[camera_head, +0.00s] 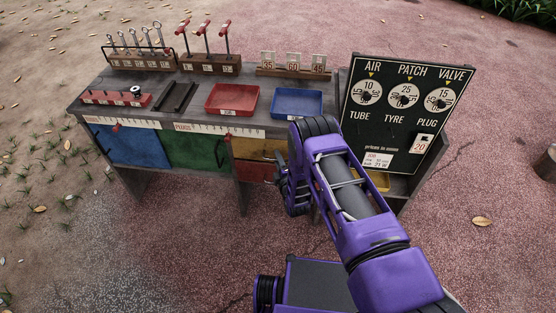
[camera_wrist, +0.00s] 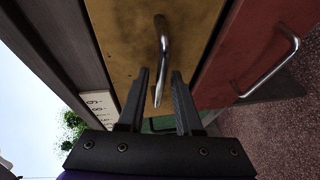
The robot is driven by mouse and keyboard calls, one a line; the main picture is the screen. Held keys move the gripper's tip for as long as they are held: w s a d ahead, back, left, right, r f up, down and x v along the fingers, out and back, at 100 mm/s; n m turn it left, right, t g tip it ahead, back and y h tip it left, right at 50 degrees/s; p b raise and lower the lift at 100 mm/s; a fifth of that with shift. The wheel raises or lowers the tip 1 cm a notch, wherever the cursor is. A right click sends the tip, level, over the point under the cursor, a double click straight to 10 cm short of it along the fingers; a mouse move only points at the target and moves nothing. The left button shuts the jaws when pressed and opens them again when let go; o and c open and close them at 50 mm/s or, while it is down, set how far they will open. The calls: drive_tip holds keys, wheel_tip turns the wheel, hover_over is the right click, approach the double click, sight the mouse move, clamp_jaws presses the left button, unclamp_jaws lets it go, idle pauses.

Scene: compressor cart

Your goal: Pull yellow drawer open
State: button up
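The yellow drawer (camera_head: 257,149) is at the right side of the workbench, above a red drawer (camera_head: 256,171); both look closed. In the wrist view the yellow drawer front (camera_wrist: 125,38) fills the top middle, with a curved metal handle (camera_wrist: 163,50). My gripper (camera_wrist: 160,77) is open, its two dark fingers pointing at the handle. The handle's lower end shows between the fingertips; I cannot tell whether they touch it. In the head view my purple arm covers part of the drawer front and its handle, and my gripper (camera_head: 281,174) is near the drawers' right side.
The red drawer's metal handle (camera_wrist: 275,66) sticks out beside the yellow one in the wrist view. Blue (camera_head: 128,146) and green (camera_head: 197,151) panels are left of the drawers. A black price board (camera_head: 390,140) stands at the right. Open paving (camera_head: 190,240) lies in front.

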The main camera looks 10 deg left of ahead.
clamp_jaws()
idle(1.2)
